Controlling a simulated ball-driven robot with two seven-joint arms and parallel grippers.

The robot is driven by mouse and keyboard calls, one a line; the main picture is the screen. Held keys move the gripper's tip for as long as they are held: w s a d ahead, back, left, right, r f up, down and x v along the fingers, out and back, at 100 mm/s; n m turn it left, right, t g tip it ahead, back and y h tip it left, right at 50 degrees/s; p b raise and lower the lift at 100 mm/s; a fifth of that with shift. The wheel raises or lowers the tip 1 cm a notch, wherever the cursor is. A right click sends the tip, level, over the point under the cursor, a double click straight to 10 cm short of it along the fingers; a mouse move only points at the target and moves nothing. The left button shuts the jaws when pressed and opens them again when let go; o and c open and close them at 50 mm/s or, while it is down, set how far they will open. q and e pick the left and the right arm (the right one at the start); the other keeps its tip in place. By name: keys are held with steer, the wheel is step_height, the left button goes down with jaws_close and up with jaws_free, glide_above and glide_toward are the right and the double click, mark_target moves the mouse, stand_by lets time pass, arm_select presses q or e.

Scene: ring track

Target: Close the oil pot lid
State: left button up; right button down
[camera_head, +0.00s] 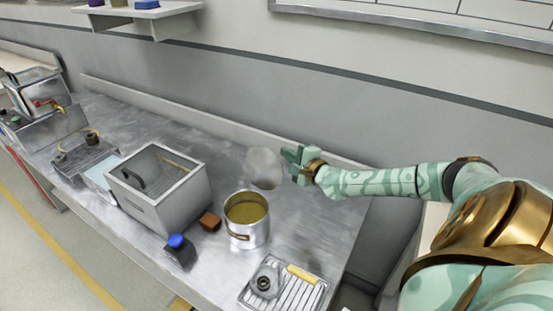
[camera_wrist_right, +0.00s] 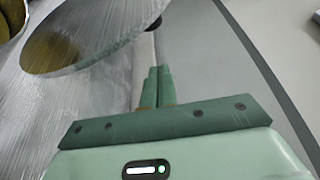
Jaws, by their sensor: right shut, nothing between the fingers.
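The oil pot (camera_head: 247,230) is a round metal pot, open at the top, with yellow-brown oil inside. Its round, shiny lid (camera_head: 264,168) stands raised and tilted behind the pot, not over the opening. In the right wrist view the lid (camera_wrist_right: 85,38) fills the upper left, with a dark knob (camera_wrist_right: 154,23) near its right edge; part of the pot's rim (camera_wrist_right: 12,22) shows at the corner. My right gripper (camera_head: 290,155) is right beside the lid's right side; its green fingers (camera_wrist_right: 155,85) are together and empty. Whether they touch the lid I cannot tell. My left gripper is out of view.
A grey metal fryer box (camera_head: 165,205) stands left of the pot, with a small brown block (camera_head: 209,221) and a blue-topped container (camera_head: 177,246) nearby. A ridged tray (camera_head: 300,294) lies in front. The wall closes off the back of the metal counter (camera_head: 315,232).

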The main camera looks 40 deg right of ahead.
mark_target(265, 167)
steer(key=a+p, duration=0.1)
steer(key=a+r, duration=0.1)
steer(key=a, duration=0.1)
steer(key=shift+w+a+p, duration=0.15)
steer(key=shift+a+p, duration=0.15)
steer(key=shift+p, duration=0.05)
steer(key=shift+r, duration=0.15)
